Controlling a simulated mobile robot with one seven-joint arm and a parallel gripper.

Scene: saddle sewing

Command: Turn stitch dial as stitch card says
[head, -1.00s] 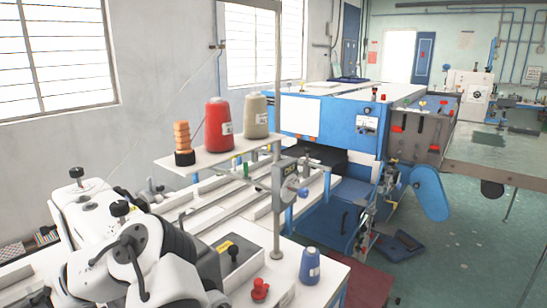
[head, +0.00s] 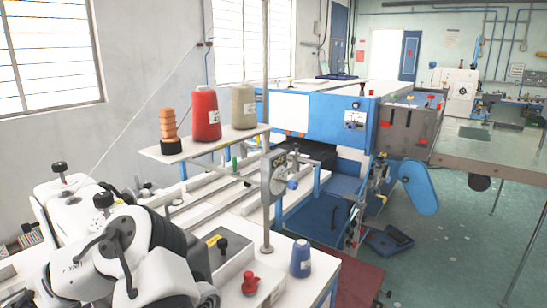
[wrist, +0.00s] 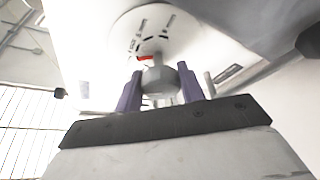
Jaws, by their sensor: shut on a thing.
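In the wrist view, the stitch dial is a pale round plate (wrist: 142,20) with small dark printed marks and a short red mark, on a white panel. A grey knob (wrist: 157,80) stands out from it. My gripper (wrist: 159,75) is shut on the knob, with one purple finger on each side. The printed marks are too small to read. I cannot make out the dial or my fingertips in the head view. I cannot identify the stitch card in either view.
A white bench bears a red knob (head: 250,283) and a blue thread spool (head: 301,258). A raised shelf (head: 203,150) holds a red cone (head: 206,122), a beige cone (head: 244,107) and an orange stack (head: 169,130). A blue machine (head: 308,110) stands behind. Floor is open at right.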

